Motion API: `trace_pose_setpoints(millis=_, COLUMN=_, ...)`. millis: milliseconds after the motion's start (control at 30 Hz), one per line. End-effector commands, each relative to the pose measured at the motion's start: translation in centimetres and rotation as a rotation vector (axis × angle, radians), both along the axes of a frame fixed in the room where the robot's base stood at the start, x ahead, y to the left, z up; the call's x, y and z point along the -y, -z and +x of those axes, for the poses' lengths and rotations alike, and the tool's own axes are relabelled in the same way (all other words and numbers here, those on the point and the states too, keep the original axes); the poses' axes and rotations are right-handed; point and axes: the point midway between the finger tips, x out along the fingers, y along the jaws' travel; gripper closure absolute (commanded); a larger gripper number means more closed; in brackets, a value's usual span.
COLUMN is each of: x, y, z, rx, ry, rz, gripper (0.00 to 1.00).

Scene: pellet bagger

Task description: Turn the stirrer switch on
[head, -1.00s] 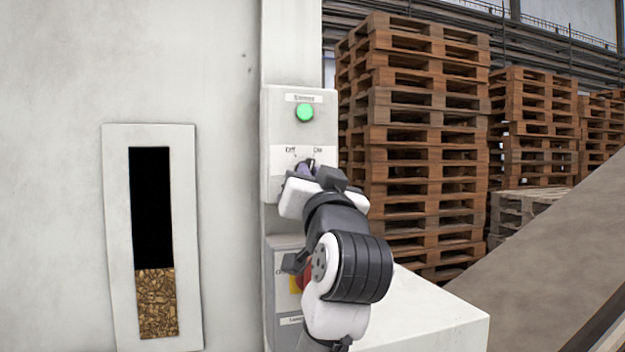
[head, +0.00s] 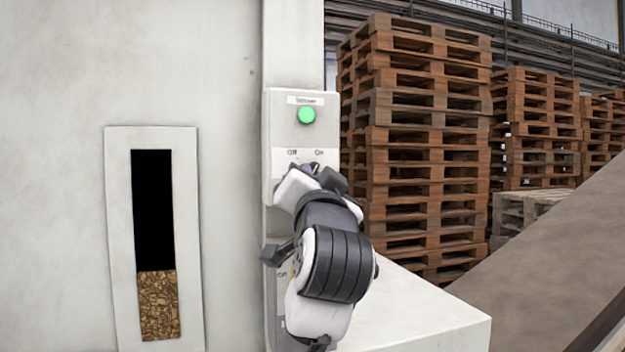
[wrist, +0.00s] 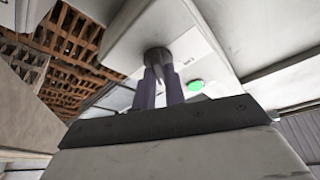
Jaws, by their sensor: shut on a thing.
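The stirrer box (head: 283,133) is a grey panel on the wall with a label plate at its top and a green lamp (head: 306,116), which looks lit. Below the lamp a white plate carries the marks Off at left and On at right. The stirrer switch is a dark round knob (wrist: 157,56) in the wrist view; in the head view my gripper mostly hides it. My gripper (wrist: 160,78) is shut on the knob, one finger on each side of it. The lamp also shows in the wrist view (wrist: 195,86), right of the fingers.
A second box below is mostly hidden by my arm. A sight window (head: 188,240) at left shows brown pellets (head: 158,305) in its lower part. A white ledge (head: 420,310) juts out at lower right. Pallet stacks (head: 415,150) stand behind.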

Motion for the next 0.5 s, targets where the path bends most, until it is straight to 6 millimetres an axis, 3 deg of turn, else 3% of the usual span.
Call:
trace_pose_setpoints(millis=33, x=0.02, y=0.04, z=0.01, rx=-0.002, ry=0.0, rz=0.002, gripper=1.0)
trace_pose_setpoints(millis=67, x=0.02, y=0.04, z=0.01, rx=-0.002, ry=0.0, rz=0.002, gripper=0.86)
trace_pose_setpoints(millis=200, x=0.03, y=0.03, z=0.0, rx=0.0, ry=0.0, rz=0.001, gripper=0.67)
trace_pose_setpoints(millis=500, x=0.03, y=0.07, z=-0.09, rx=0.0, ry=0.0, rz=0.0, gripper=0.66)
